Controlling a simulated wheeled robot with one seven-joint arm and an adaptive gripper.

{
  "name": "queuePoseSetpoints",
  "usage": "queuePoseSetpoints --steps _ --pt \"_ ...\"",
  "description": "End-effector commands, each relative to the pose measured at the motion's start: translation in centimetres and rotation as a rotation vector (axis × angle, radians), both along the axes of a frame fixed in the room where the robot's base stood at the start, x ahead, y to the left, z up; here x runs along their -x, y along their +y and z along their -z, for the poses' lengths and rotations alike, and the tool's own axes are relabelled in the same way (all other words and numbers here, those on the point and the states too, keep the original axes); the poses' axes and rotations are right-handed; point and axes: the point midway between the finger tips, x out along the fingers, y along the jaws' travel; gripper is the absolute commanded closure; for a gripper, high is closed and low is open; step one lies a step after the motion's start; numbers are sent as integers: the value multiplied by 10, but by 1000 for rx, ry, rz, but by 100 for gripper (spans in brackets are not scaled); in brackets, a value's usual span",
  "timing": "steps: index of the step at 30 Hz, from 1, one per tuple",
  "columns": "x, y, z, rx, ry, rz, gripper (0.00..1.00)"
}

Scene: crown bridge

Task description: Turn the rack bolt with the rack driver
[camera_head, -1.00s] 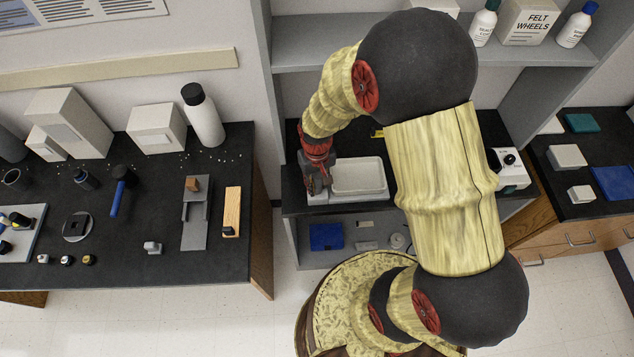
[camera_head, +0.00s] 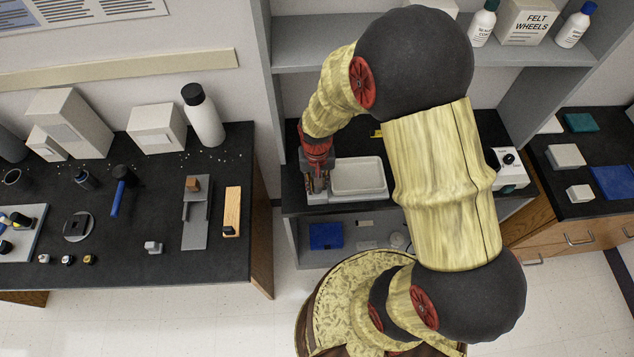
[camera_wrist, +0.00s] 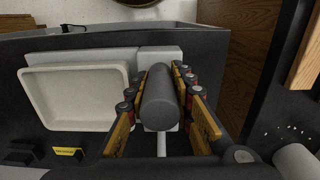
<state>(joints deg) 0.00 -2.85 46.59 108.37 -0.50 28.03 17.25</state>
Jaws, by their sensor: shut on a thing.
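My gripper (camera_head: 317,182) is over the left end of the pale fixture on the middle bench, beside a white tray. In the wrist view my gripper (camera_wrist: 160,105) is shut around a thick black cylindrical handle (camera_wrist: 159,98), apparently the rack driver. A thin light metal shaft (camera_wrist: 162,145) shows below the handle. A pale block (camera_wrist: 160,56) of the fixture lies behind the handle. The rack bolt cannot be made out in either view. In the head view the driver is hidden by my gripper.
The white tray (camera_head: 359,163) sits right next to my gripper, and it also shows in the wrist view (camera_wrist: 38,98). A white device with a black knob (camera_head: 508,158) stands farther right.

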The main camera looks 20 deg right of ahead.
Motion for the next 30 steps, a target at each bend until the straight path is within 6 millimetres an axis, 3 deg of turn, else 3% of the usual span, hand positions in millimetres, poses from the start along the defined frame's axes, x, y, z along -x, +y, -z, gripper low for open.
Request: queuePoseSetpoints --steps 30 --pt "-2 0 -2 0 -4 -140 100"
